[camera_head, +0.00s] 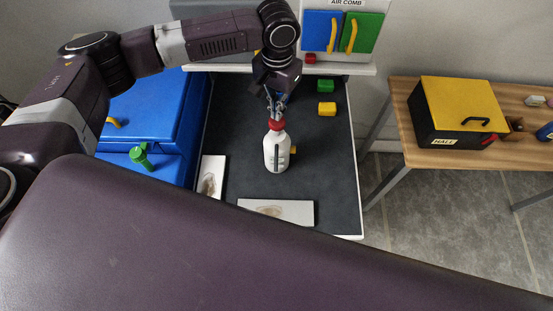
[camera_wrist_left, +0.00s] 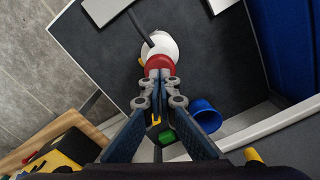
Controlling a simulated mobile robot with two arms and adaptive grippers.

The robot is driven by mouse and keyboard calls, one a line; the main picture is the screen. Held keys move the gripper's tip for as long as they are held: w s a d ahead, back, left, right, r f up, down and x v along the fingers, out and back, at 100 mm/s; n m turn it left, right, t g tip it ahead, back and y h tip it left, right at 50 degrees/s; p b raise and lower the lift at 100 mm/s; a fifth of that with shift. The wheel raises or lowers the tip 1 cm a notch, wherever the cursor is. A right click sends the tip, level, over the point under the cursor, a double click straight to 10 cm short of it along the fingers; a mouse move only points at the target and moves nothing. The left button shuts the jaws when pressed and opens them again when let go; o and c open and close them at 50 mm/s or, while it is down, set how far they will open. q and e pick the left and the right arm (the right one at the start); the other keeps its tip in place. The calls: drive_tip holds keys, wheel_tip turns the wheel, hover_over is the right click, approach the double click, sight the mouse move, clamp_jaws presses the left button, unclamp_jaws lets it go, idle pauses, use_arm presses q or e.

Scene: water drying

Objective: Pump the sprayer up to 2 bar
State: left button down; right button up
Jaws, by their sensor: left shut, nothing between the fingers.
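The sprayer is a white bottle (camera_head: 277,152) with a red top, standing upright on the dark work surface in the head view. In the left wrist view its red top (camera_wrist_left: 158,62) lies just beyond my fingertips. My left gripper (camera_head: 275,108) points down from above, directly over the red top. It is shut with nothing between the fingers, and its tips (camera_wrist_left: 158,78) are at or touching the red top; I cannot tell if they press on it. No gauge reading can be made out. My right gripper is not in view.
Green (camera_head: 326,86) and yellow (camera_head: 327,109) blocks lie behind the bottle to the right. Flat white panels (camera_head: 300,207) lie in front and to the left. A blue cabinet (camera_head: 150,110) stands left, and a wooden table (camera_head: 400,110) with a yellow-lidded box (camera_head: 458,100) stands right.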

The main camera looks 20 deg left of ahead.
use_arm(q)
drive_tip(key=shift+s+f+b, duration=0.1)
drive_tip(key=shift+f+b, duration=0.4)
drive_tip(key=shift+f, duration=1.9)
drive_tip(key=shift+r, duration=0.15)
drive_tip(key=shift+r+p, duration=0.6)
drive_tip(key=shift+r, duration=1.65)
drive_tip(key=shift+r, duration=2.5)
